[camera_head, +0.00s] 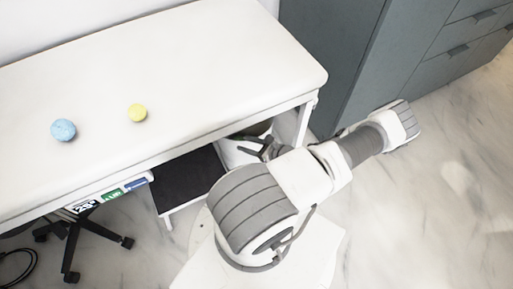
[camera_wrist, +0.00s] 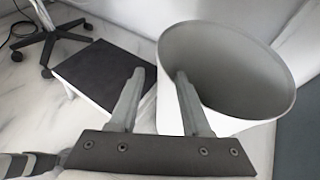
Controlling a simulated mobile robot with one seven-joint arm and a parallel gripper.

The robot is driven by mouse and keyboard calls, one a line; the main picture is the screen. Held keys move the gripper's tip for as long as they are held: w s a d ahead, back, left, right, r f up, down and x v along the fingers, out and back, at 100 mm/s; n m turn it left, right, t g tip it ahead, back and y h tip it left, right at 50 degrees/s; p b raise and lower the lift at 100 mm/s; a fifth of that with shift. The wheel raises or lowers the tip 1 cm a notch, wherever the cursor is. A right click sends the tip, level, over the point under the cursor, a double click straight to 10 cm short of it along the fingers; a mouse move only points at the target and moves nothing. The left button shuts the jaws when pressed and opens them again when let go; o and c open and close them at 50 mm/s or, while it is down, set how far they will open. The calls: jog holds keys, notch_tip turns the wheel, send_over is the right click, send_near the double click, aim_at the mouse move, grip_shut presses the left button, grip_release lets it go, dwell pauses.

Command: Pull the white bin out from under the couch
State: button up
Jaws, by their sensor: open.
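The white bin (camera_head: 229,153) stands on the floor under the right end of the white couch (camera_head: 220,70), mostly hidden by the couch and my arm. In the wrist view the bin (camera_wrist: 230,125) is upright, with its wide round mouth open and empty. My gripper (camera_wrist: 159,73) is open at the bin's left rim. One finger appears over the inside of the mouth and the other outside the wall, with the rim between them. I cannot tell whether either touches it. In the head view my gripper (camera_head: 263,146) is near the couch's front edge.
A black-topped step stool (camera_head: 190,178) stands just left of the bin, close beside it. A couch leg (camera_head: 304,122) and grey cabinets (camera_head: 345,60) are to the right. A wheeled chair base (camera_head: 75,235) is at the left. Blue and yellow balls lie on the couch.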

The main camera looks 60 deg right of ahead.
aim_at(225, 138)
jog(key=b+x, duration=0.3)
jog(key=x, duration=0.8)
jog(key=shift+w+f, duration=0.1)
jog(key=shift+w, duration=0.1)
grip_shut()
jog(key=shift+a, duration=0.1)
jog(key=shift+s+f, duration=0.1)
dwell(0.8)
